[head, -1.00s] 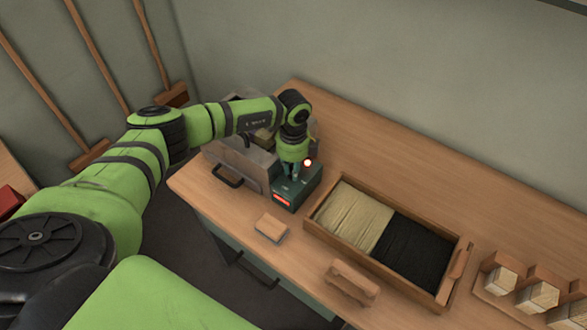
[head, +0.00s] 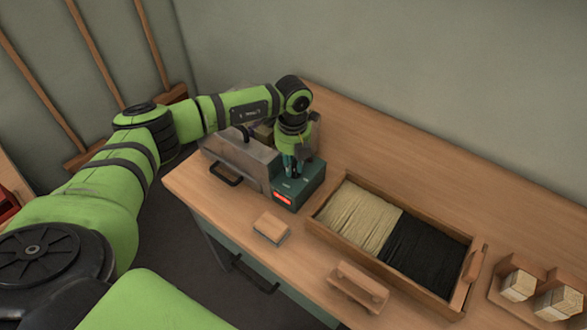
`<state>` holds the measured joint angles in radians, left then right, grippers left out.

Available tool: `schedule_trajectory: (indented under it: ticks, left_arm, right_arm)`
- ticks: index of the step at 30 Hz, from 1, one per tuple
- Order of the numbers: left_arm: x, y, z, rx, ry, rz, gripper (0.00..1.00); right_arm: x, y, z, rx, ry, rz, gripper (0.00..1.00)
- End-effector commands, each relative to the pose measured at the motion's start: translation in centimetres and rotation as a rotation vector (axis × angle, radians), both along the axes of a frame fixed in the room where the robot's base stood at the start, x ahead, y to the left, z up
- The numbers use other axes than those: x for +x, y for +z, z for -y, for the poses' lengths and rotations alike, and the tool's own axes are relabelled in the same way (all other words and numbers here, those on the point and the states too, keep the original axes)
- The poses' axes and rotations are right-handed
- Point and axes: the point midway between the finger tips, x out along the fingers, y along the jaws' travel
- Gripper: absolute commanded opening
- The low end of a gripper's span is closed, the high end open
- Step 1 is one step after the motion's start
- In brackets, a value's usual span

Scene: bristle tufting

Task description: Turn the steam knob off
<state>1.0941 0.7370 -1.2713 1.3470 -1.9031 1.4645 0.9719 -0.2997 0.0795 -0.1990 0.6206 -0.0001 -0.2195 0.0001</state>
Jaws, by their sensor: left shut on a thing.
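The dark green control box (head: 297,196) stands on the bench beside a grey metal steam box (head: 240,158) with a black handle. Its front has a lit red display (head: 282,198). My left gripper (head: 291,171) points down onto the top of the control box and is shut on the steam knob. The knob is hidden between and behind the fingers, so its turn angle cannot be read. No lit lamp shows on the control box now. My right gripper is out of view.
A wooden tray (head: 325,233) with pale and black bristle fibres lies right of the control box. A small wooden block (head: 271,227) and a wooden piece (head: 357,286) lie near the front edge. Wooden holders (head: 520,283) stand far right. The back of the bench is clear.

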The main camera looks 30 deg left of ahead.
Motion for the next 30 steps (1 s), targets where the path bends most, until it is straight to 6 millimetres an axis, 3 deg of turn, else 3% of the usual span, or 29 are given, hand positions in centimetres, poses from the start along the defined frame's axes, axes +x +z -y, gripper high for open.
schedule_trajectory:
  ticks: [3,15,30]
  left_arm:
    - [0.2,-0.2,-0.1,0.0,-0.107,0.005,0.0]
    - [0.3,-0.1,-0.3,0.0,-0.413,0.005,0.0]
    - [0.3,0.2,-0.3,0.001,-0.55,0.004,0.0]
  right_arm:
    - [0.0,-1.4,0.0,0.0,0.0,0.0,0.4]
    - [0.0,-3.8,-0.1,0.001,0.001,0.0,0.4]
    - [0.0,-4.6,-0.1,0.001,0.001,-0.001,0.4]
